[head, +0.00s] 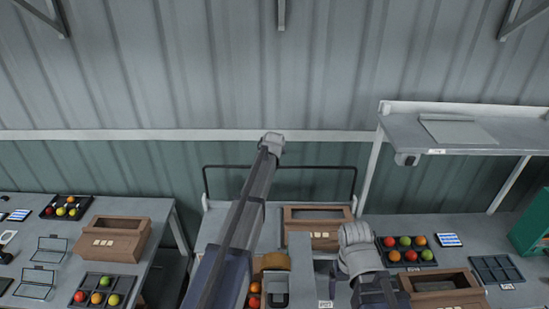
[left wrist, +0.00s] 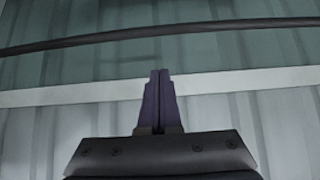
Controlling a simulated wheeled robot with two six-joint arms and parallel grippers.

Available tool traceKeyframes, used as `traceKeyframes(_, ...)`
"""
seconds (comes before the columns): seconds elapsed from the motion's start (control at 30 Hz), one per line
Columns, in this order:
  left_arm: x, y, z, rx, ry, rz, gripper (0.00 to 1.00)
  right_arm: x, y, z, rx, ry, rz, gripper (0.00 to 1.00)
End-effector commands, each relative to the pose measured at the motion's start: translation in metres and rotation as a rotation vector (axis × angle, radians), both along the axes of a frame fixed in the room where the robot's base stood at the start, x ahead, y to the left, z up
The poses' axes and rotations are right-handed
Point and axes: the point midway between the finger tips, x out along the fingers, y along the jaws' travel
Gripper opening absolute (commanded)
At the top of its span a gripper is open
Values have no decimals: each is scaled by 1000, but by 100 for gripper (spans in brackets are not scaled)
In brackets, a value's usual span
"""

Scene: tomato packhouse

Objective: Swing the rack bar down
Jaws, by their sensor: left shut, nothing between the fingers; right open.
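The rack bar (head: 315,167) is a thin dark bar with bent-down ends, standing raised across the back of the middle table. It also crosses the top of the left wrist view (left wrist: 220,27), in front of the wall. My left arm reaches up past the bar in the head view, and its fingers are hidden there. In the left wrist view my left gripper (left wrist: 159,75) is shut and empty, with the bar apart from its tips in the picture. My right gripper (head: 325,268) is open, low over the middle table and away from the bar; its fingers are partly hidden.
A brown wooden box (head: 318,212) stands below the bar. A shelf (head: 460,134) overhangs the right side. The left table (head: 65,228) stands apart, across a gap.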

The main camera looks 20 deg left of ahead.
Motion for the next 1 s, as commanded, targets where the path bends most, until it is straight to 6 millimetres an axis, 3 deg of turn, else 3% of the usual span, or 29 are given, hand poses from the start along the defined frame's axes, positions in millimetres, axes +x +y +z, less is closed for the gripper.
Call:
traceKeyframes(0.03, 9, 2, -13, 0, 0, 0, 0, 0, 0, -13, -1, 0, 3, 89)
traceKeyframes(0.37, 53, 15, -60, -1, 0, 1, 0, 1, 0, -60, -1, -1, 16, 89)
traceKeyframes(0.47, 28, 8, -55, -1, 0, -1, 0, 1, 0, -55, -1, -1, 16, 89)
traceKeyframes(0.6, 13, 4, -56, 0, 0, 0, 0, 1, 0, -56, -1, -1, 15, 89)
traceKeyframes(1.0, 11, 3, -56, 0, -1, 0, 0, 1, 0, -56, -1, -1, 15, 89)
